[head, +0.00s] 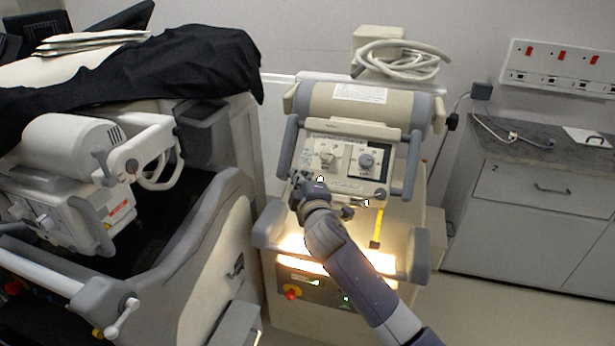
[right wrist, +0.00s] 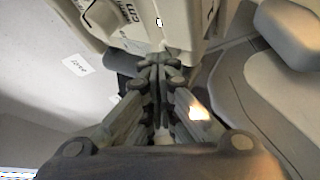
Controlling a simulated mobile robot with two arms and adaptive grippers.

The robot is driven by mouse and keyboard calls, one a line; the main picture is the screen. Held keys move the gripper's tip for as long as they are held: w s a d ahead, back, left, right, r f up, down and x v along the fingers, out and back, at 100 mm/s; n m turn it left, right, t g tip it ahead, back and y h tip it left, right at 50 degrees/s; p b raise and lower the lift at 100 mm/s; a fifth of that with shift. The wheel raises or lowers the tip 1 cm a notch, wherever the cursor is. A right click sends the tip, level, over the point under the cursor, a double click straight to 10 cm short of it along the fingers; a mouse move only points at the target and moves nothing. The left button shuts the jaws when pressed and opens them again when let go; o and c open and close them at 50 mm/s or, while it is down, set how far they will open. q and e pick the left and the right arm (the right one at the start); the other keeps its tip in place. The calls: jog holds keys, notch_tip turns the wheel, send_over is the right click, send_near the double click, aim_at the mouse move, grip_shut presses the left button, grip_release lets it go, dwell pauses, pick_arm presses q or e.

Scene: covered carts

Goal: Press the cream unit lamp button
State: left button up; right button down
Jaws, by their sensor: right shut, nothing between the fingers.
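The cream unit (head: 345,107) stands in the middle of the head view, with a control panel (head: 345,157) bearing two round knobs. My right gripper (head: 303,184) is shut and empty at the panel's lower left corner. In the right wrist view its closed fingertips (right wrist: 158,64) are at or very near the lower edge of the unit's panel housing (right wrist: 165,30); I cannot tell whether they touch. I cannot make out the lamp button; my gripper covers that corner. Bright warm light falls on the unit's lower ledge (head: 378,260). My left gripper is out of view.
A red knob (head: 291,292) and a small green display (head: 315,281) are low on the unit's front. A yellow strap (head: 377,228) hangs at its right. A black-draped cart (head: 205,65) with a white machine stands close on the left. A counter (head: 540,160) is at right.

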jog(key=shift+s+a+r+p, duration=0.1)
jog(key=shift+s+r+p, duration=0.4)
jog(key=shift+s+p, duration=0.1)
jog(key=shift+w, duration=0.1)
jog(key=s+r+p, duration=0.1)
jog(key=p, duration=0.1)
jog(key=s+a+r+p, duration=0.1)
jog(key=s+r+p, duration=0.1)
jog(key=shift+s+r, duration=0.2)
jog(key=shift+r, duration=0.05)
dwell(0.6)
